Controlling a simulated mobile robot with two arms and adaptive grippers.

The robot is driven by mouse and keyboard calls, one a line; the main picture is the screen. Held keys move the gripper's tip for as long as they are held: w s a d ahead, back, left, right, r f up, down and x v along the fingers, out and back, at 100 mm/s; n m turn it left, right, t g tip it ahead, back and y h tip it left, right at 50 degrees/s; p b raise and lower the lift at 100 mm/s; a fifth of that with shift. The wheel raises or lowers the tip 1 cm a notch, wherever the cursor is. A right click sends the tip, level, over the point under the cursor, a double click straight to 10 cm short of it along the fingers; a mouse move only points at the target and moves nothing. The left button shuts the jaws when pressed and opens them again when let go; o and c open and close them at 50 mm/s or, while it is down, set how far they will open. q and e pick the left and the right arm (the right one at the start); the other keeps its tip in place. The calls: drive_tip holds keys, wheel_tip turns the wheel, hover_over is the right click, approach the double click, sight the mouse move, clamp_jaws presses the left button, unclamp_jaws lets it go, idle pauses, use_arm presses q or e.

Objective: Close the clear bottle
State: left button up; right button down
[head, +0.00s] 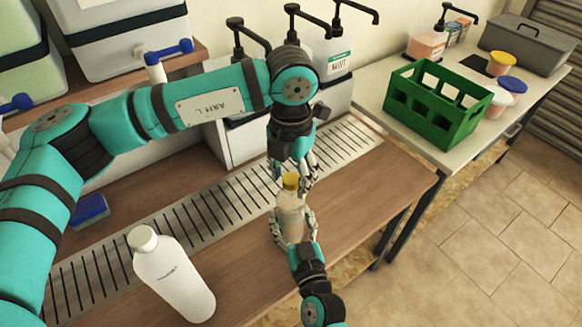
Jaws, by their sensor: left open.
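The clear bottle (291,219), with pale contents, stands upright near the front right of the wooden counter. A yellow cap (290,181) is at its top; I cannot tell whether it is seated or loose. My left gripper (291,172) comes down from above, open, with its fingers around the cap area. My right gripper (292,224) comes from the front, and its fingers close on both sides of the bottle's body. The fingers hide part of the bottle.
A white bottle (172,277) stands at the front left of the counter (255,285). A blue sponge (90,211) lies near the slotted drain grate (205,212). Pump dispensers (335,55) stand behind. A green crate (432,108) and tubs are on the right table.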

use_arm(q)
clamp_jaws()
drive_tip(key=m, duration=0.8)
drive_tip(key=shift+o, duration=0.7)
unclamp_jaws()
wheel_tip(320, 180, up, 12)
